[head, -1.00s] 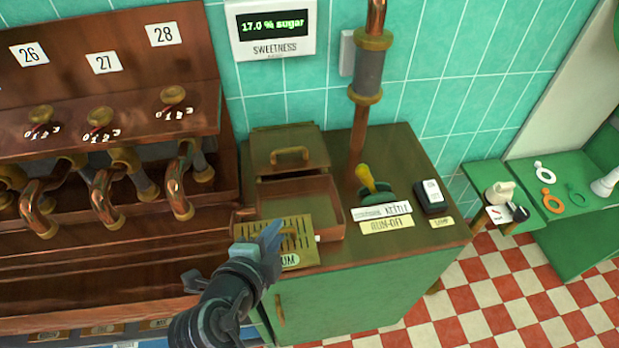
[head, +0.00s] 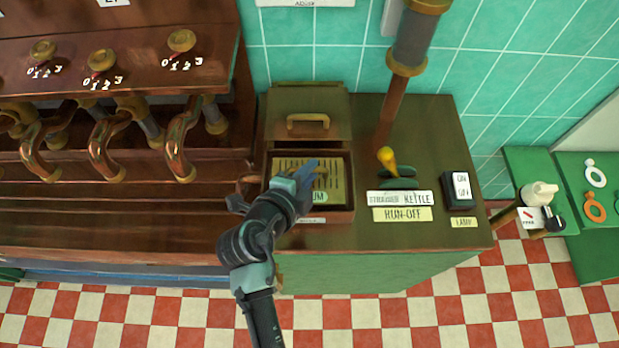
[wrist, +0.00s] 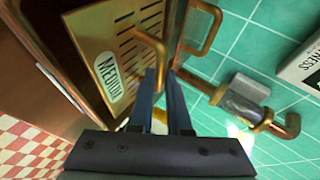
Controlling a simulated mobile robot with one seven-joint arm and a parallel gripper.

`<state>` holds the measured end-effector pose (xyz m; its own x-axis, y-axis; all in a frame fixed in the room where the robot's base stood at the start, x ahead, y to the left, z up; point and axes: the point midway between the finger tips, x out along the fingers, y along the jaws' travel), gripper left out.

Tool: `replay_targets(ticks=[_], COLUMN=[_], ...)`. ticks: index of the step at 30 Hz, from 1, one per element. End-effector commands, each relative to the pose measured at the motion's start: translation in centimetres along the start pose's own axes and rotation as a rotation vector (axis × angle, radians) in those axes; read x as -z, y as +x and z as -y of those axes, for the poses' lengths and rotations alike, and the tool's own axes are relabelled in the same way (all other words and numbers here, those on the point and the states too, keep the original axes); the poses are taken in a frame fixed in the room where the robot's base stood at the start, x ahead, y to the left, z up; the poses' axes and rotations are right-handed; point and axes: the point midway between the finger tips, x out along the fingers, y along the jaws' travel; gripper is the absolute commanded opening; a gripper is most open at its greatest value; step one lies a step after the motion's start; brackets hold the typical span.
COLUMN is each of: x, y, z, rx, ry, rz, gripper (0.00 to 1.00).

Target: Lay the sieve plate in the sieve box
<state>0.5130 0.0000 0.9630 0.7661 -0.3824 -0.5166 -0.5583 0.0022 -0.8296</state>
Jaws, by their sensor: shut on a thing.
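The sieve plate (head: 290,167) is a brass slotted plate with a MEDIUM label and a raised handle. It lies within the outline of the open sieve box (head: 330,215), looking roughly level with the rim. I cannot tell whether it rests on the bottom or hangs just above it. In the wrist view the gripper fingers (wrist: 163,88) meet at the handle, beside the slotted face of the plate (wrist: 112,45).
The box's lid (head: 308,103) stands open behind it. A copper pipe (head: 391,110) rises to the right. A yellow-handled valve (head: 388,160), labels and an on/off switch (head: 457,188) sit on the green cabinet's top. Copper taps (head: 180,140) line the left.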

Motion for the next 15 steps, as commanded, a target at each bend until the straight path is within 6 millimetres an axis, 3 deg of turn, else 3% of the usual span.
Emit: replay_targets(ticks=[9,15], x=[-0.8,-0.9], y=[1.9,2.0], z=[-2.8,-3.0], rx=[0.006,0.008], ry=[0.000,0.001], rz=[0.001,0.002], gripper=[0.00,0.00])
